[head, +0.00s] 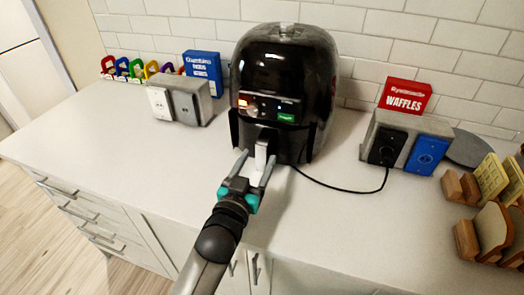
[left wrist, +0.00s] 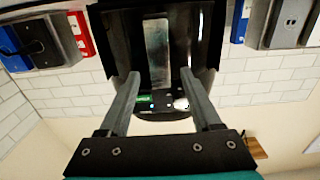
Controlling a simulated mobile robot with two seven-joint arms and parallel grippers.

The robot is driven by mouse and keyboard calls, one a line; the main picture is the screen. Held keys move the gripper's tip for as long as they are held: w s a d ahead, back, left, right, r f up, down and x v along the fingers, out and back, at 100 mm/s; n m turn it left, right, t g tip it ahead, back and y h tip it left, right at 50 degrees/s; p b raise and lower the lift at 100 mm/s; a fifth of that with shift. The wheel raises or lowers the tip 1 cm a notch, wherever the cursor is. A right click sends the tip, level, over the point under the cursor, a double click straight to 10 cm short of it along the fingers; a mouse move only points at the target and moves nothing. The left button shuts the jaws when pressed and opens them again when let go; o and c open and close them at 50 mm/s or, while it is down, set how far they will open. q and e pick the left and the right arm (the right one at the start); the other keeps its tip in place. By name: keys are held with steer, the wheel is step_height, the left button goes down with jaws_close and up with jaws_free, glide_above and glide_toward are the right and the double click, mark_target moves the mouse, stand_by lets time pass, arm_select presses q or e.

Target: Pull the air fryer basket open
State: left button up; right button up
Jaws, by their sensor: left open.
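The black air fryer (head: 283,75) stands upright on the counter against the tiled wall. Its basket (head: 288,147) sits in the lower front, flush with the body, with a pale upright handle (head: 261,158) in front. My left gripper (head: 256,156) is open, with one finger on each side of the handle. In the left wrist view, which looks upside down, the handle (left wrist: 157,50) shows between the spread fingers of my left gripper (left wrist: 160,73). A gap shows between each finger and the handle there. My right gripper is not in view.
A grey outlet box (head: 180,101) stands left of the fryer, another (head: 407,128) on the right. A black cord (head: 335,187) runs from the fryer to the right box. Wooden holders with bread slices (head: 493,226) stand far right. The counter (head: 110,150) is clear at front left.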

mark_target(261, 153)
arm_select(q)
steer(key=shift+x, duration=2.05)
steer(key=shift+c, duration=0.2)
jaws_close()
